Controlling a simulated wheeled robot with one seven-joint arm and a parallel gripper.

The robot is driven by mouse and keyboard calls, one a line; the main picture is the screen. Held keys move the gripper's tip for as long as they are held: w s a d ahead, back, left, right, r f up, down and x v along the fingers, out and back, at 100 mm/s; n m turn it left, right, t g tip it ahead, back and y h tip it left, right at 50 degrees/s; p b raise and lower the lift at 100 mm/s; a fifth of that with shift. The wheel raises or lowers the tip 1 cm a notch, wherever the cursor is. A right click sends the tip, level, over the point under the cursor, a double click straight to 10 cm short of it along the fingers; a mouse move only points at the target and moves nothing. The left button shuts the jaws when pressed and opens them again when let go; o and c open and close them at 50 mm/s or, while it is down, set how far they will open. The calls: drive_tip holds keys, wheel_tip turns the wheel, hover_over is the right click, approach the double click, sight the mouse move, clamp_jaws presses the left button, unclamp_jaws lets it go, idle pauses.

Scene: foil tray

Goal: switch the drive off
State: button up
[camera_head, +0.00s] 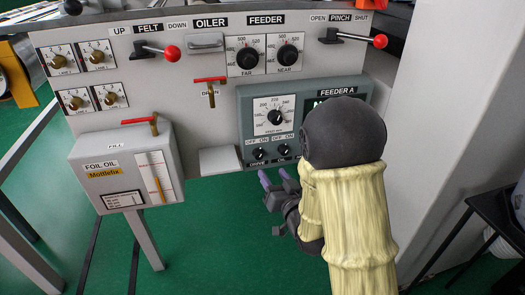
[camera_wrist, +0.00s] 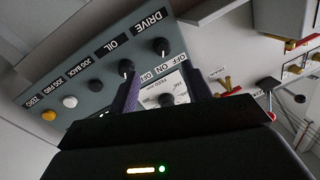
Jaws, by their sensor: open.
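The drive switch is a small black rotary knob (camera_head: 258,154) at the lower left of the grey-green FEEDER A box (camera_head: 245,115), with OFF and ON printed above it. The same drive knob (camera_wrist: 161,46) shows by the word DRIVE in the wrist view, where the panel appears upside down. My gripper (camera_head: 275,177) is open and empty, below and in front of these knobs. In the wrist view my gripper (camera_wrist: 160,80) has its fingers spread toward the panel, apart from the drive knob.
A white dial (camera_head: 274,116) sits above the knobs; my arm hides the box's right side. A red-handled tap (camera_head: 210,88) and a grey ledge (camera_head: 220,160) are to the left. The foil oil tank (camera_head: 125,165) stands farther left. Green floor lies below.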

sight(260, 157)
drive_tip(key=b+x, duration=0.1)
drive_tip(key=x, duration=0.6)
drive_tip(key=shift+a, duration=0.15)
drive_tip(key=shift+w+a+b, duration=0.2)
drive_tip(key=shift+w+b, duration=0.1)
drive_tip(key=shift+w, duration=0.3)
drive_tip(key=c, duration=1)
